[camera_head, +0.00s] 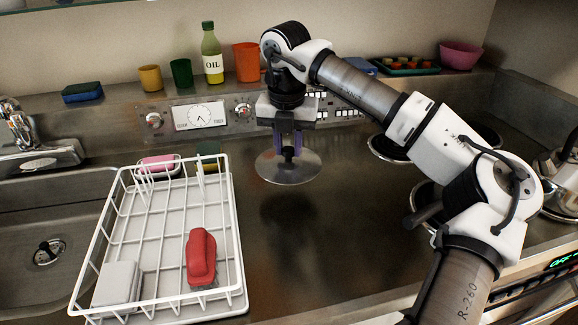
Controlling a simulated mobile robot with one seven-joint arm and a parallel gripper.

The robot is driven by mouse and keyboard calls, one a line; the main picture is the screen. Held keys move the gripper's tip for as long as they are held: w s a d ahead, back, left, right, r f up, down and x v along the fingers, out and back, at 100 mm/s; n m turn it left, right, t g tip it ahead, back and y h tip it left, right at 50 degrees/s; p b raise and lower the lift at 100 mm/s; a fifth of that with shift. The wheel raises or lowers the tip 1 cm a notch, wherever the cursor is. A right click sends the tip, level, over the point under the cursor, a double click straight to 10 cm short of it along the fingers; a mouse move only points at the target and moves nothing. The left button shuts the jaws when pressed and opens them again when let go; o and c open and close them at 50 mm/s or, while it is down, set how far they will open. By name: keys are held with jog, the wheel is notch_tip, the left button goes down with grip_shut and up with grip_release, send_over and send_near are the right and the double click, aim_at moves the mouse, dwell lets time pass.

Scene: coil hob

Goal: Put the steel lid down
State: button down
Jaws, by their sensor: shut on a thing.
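My gripper (288,146) points down near the middle of the picture, in front of the control panel. It is shut on the steel lid (290,172). The lid is a round, shiny, shallow disc, held about level. A dark shadow on the counter below suggests the lid hangs above the steel surface, apart from it. The lid's knob is hidden between the fingers.
A white wire dish rack (110,222) holding a red item (201,257) stands left of the lid. Coil burners (388,148) and a kettle (562,180) are at the right. The steel counter (310,250) below and in front of the lid is clear. An oil bottle (212,58) and cups stand on the back ledge.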

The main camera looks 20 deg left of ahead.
aim_at(288, 161)
jog(key=shift+f+p, duration=0.35)
jog(key=shift+f, duration=2.75)
jog(key=shift+f, duration=0.1)
jog(key=shift+f+b, duration=0.15)
jog(key=shift+b, duration=0.15)
jog(key=c, duration=1.2)
grip_release()
jog(key=shift+o, duration=0.2)
jog(key=shift+r, duration=0.2)
jog(key=r, duration=0.4)
jog(key=s+r, duration=0.1)
jog(key=r, duration=0.7)
jog(key=shift+s+d+b, duration=0.15)
jog(key=shift+s+b, duration=0.05)
jog(key=shift+b, duration=0.2)
